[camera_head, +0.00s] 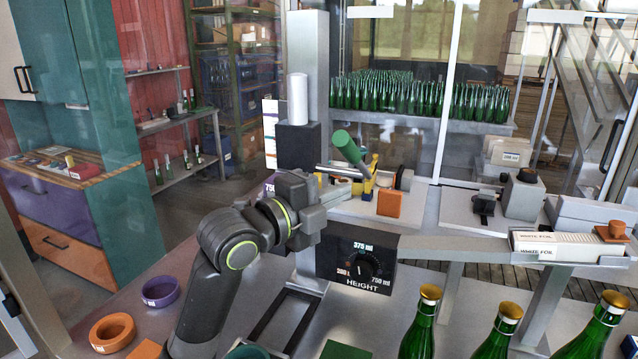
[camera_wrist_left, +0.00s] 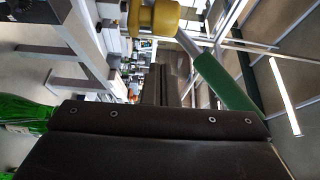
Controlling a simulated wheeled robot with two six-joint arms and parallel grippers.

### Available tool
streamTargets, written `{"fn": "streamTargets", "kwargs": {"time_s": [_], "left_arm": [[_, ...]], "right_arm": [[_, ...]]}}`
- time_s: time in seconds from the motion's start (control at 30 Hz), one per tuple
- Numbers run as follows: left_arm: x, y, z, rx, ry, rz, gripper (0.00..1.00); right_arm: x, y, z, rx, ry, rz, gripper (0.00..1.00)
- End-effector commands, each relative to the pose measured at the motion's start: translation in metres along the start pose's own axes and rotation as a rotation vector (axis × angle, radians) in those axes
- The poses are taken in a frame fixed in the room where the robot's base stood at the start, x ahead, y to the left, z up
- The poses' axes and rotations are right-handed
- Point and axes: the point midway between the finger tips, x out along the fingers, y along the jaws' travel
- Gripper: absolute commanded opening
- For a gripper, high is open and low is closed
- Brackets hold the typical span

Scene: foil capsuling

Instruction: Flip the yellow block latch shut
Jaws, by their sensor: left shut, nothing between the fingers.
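The yellow block latch (camera_head: 371,177) sits on the bench machine behind the height dial, partly hidden by parts around it. A green handle (camera_head: 348,149) on a metal rod stands up from it, tilted to the left. In the left wrist view the yellow part (camera_wrist_left: 154,17) is at the top and the green handle (camera_wrist_left: 228,81) slants down to the right. My left gripper (camera_head: 334,192) is shut and empty, just left of the latch and below the handle. Contact cannot be made out. My right gripper is not in view.
An orange block (camera_head: 389,203) sits in front of the latch. The height dial box (camera_head: 355,264) is below. Green bottles (camera_head: 420,322) stand at the front right, a white foil box (camera_head: 562,246) at the right. Purple (camera_head: 161,292) and orange (camera_head: 112,332) rings lie front left.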

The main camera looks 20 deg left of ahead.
Motion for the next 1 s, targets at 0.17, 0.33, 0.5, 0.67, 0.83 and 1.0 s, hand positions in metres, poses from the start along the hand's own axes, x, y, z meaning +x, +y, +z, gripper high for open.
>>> {"fn": "streamTargets", "kwargs": {"time_s": [0.17,0.33,0.5,0.67,0.83,1.0], "left_arm": [[-0.007,-0.002,0.018,0.002,-0.003,0.003,0.0],[-0.01,-0.001,0.027,0.0,-0.001,0.002,0.0],[-0.011,0.0,0.03,-0.001,0.0,0.0,0.0],[-0.011,0.0,0.03,-0.001,0.0,0.0,0.0],[-0.011,0.0,0.03,-0.001,0.002,0.0,0.0],[-0.013,0.002,0.029,0.001,0.024,0.001,0.0]], "right_arm": [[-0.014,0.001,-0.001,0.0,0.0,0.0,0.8],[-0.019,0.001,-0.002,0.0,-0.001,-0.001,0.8],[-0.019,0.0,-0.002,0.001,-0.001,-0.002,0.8],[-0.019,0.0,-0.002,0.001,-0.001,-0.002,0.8],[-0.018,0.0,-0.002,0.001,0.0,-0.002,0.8],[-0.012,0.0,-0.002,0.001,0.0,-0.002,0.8]]}}
